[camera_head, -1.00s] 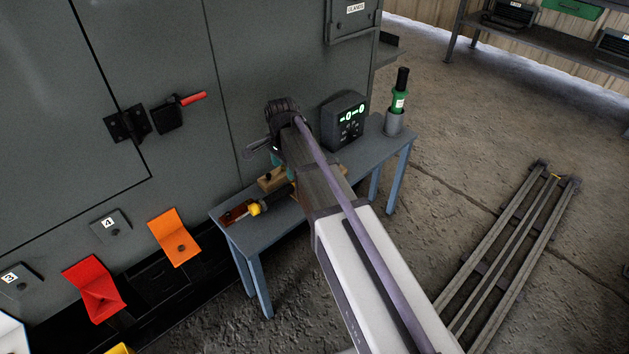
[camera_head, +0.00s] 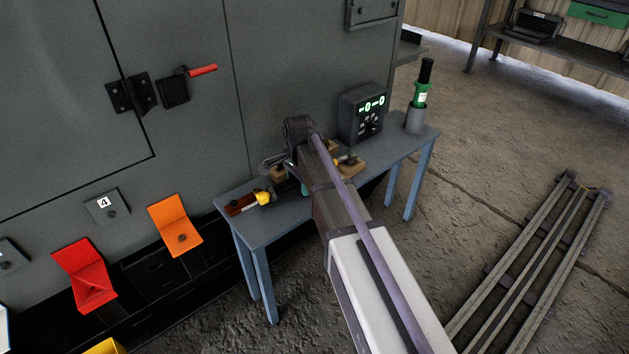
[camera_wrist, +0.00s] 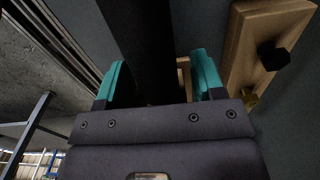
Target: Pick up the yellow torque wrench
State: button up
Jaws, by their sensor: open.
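The yellow torque wrench seems to lie on the blue bench, with a yellow part (camera_head: 263,197) showing left of my arm and a dark shaft running on behind the arm. In the wrist view, my gripper (camera_wrist: 158,76) has its two teal fingers apart. A dark bar (camera_wrist: 142,40), likely the wrench's shaft, lies between or just beyond them. I cannot tell whether the fingers are level with it or touching it. In the head view, my arm hides most of the wrench and gripper; a bit of teal shows low over the bench.
A wooden block (camera_wrist: 262,45) with a black knob is close right of the fingers. The blue bench (camera_head: 270,228) also carries a display box (camera_head: 362,113) and a green bottle (camera_head: 421,92) in a grey cup. The grey cabinet (camera_head: 300,50) stands close behind.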

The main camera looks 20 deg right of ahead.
jog(key=shift+r, duration=0.1)
grip_shut()
dwell(0.4)
notch_tip(320, 180, up, 13)
jog(key=p, duration=1.3)
